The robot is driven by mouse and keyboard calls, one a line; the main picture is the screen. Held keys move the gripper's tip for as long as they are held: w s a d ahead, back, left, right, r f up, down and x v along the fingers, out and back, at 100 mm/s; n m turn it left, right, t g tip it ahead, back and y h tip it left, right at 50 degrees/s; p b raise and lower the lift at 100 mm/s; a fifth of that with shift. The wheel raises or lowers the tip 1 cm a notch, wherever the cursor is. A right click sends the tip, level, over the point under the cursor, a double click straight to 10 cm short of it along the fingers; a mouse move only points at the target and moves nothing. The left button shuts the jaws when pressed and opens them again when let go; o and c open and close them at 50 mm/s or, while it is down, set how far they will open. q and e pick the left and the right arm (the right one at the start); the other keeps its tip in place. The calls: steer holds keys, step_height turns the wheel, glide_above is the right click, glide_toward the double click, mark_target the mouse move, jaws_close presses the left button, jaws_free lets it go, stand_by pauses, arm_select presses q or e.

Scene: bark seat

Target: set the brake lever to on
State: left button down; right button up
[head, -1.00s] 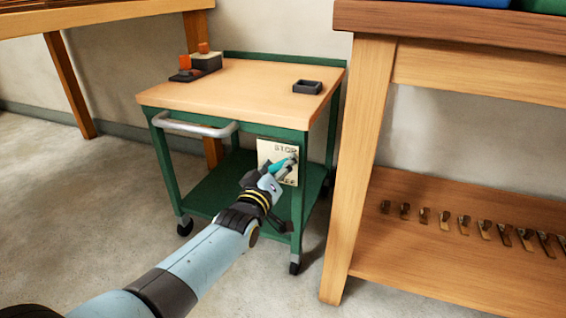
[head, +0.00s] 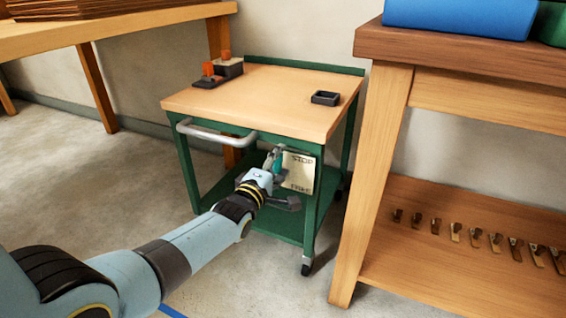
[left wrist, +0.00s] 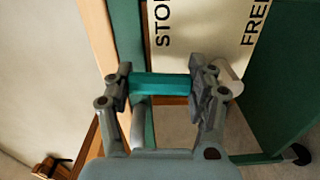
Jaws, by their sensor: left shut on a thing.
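The brake lever's teal handle (head: 275,160) is at the left edge of a cream plate (head: 299,172) on the green cart's side. The plate reads STOP at the top and FREE lower down. My left gripper (head: 270,163) is shut on the handle. A grey cylindrical part (left wrist: 228,78) shows beside the right finger. The lever's pivot is not clear. My right gripper is not in view.
The cart has a wooden top (head: 265,100) and a metal push bar (head: 215,137). A small dark tray (head: 326,98) and orange-and-black items (head: 222,70) stand on top. A wooden workbench (head: 385,150) is close on the right. The floor at left is open.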

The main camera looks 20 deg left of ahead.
arm_select(q)
steer(key=shift+a+n, duration=0.3)
steer(key=shift+n, duration=0.1)
steer(key=c, duration=0.7)
jaws_free()
steer(key=shift+a, duration=0.1)
steer(key=shift+s, duration=0.2)
steer(key=s, duration=1.1)
steer(key=shift+s+a, duration=0.2)
steer(key=shift+s, duration=0.15)
steer(key=shift+f, duration=0.1)
